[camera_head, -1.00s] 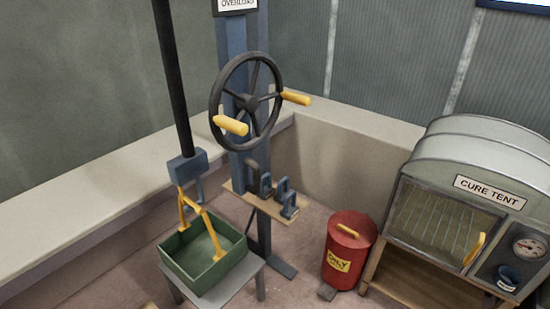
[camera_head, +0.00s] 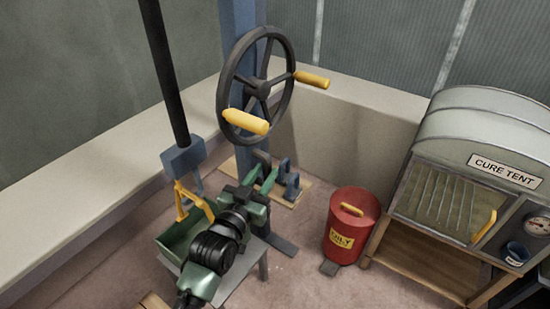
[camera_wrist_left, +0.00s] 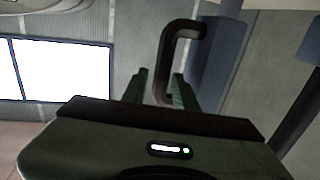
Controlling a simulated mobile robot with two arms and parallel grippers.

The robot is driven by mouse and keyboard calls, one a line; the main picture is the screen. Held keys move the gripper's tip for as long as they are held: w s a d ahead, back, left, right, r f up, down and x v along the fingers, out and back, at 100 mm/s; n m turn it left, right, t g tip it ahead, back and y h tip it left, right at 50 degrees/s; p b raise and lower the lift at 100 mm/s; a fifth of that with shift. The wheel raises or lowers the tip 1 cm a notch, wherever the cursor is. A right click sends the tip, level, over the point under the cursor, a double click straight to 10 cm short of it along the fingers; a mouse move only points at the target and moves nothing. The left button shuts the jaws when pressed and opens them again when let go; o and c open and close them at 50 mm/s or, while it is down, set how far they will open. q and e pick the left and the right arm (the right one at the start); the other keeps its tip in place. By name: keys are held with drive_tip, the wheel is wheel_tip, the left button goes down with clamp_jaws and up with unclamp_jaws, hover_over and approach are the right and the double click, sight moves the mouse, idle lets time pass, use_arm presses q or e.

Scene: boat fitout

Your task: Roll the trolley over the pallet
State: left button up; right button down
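No trolley can be made out; a black vertical pole (camera_head: 165,75) with a blue block and hook (camera_head: 185,158) hangs at left. A yellow sling (camera_head: 192,203) runs from the hook to a green crate (camera_head: 172,245), partly hidden by my left arm. My left gripper (camera_head: 260,178) is open at the dark lever (camera_head: 262,158) on the blue post. In the left wrist view a dark bent handle (camera_wrist_left: 166,62) stands between the spread fingers (camera_wrist_left: 159,88); contact cannot be told. A wooden edge (camera_head: 152,302) at the bottom may be the pallet. My right gripper is out of view.
A black handwheel (camera_head: 232,88) with yellow grips is above the gripper. A board (camera_head: 290,190) carries blue brackets. A red bin (camera_head: 347,225) and the cure tent (camera_head: 480,150) stand at right.

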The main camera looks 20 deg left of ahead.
use_arm(q)
drive_tip(key=w, duration=0.3)
drive_tip(key=w+p, duration=0.1)
drive_tip(key=w, duration=0.1)
drive_tip(key=shift+w+d, duration=0.25)
drive_tip(key=shift+d, duration=0.05)
drive_tip(key=shift+f, duration=0.1)
clamp_jaws()
idle(1.0)
